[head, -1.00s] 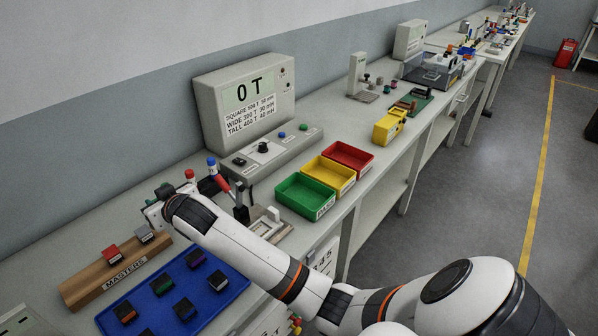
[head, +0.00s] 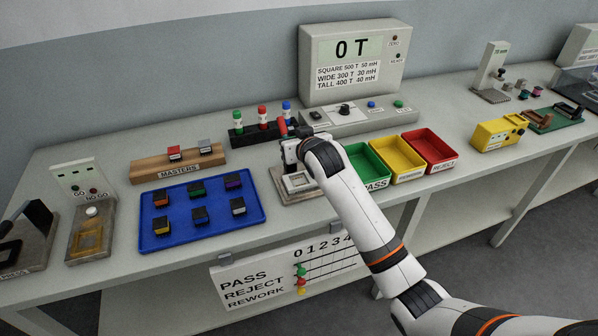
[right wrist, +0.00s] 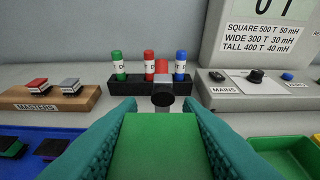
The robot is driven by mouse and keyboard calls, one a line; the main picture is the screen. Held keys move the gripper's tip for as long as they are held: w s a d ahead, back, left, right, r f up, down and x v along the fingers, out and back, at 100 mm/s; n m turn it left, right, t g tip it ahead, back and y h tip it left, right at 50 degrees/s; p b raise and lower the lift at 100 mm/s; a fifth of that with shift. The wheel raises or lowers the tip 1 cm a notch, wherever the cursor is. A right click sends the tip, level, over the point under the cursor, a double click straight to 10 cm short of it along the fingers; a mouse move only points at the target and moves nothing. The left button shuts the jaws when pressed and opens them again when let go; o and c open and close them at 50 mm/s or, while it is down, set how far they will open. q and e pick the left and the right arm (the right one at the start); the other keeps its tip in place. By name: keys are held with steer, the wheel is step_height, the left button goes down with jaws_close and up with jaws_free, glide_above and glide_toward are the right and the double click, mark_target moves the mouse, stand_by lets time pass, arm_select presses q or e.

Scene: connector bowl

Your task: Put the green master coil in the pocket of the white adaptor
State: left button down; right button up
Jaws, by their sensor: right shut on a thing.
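My right gripper (right wrist: 156,140) is shut on the green master coil (right wrist: 155,148), which fills the space between its teal fingers in the right wrist view. In the head view my right gripper (head: 292,152) is over the white adaptor (head: 298,183), a square frame on a fixture behind the trays' left end. The gripper and arm cover part of the adaptor, and the green coil is hard to make out there. The adaptor's pocket is not visible in the right wrist view. My left gripper is out of view.
A red-handled clamp (head: 283,128) stands just behind the gripper. The masters stand (head: 150,172) holds a red and a grey coil. A blue tray (head: 250,215) with several coils lies left; green (head: 372,177), yellow and red bins stand right.

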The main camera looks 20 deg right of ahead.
glide_above(297, 179)
steer(key=f, duration=0.5)
steer(key=shift+w+d+f, duration=0.1)
steer(key=shift+w+f, duration=0.1)
steer(key=shift+f, duration=2.45)
steer(key=shift+f, duration=0.2)
steer(key=o, duration=0.7)
steer(key=shift+r, duration=0.15)
steer(key=shift+s+r, duration=0.1)
steer(key=shift+s, duration=0.05)
steer(key=v, duration=1.1)
steer(key=shift+s+r, duration=0.15)
steer(key=shift+s, duration=0.2)
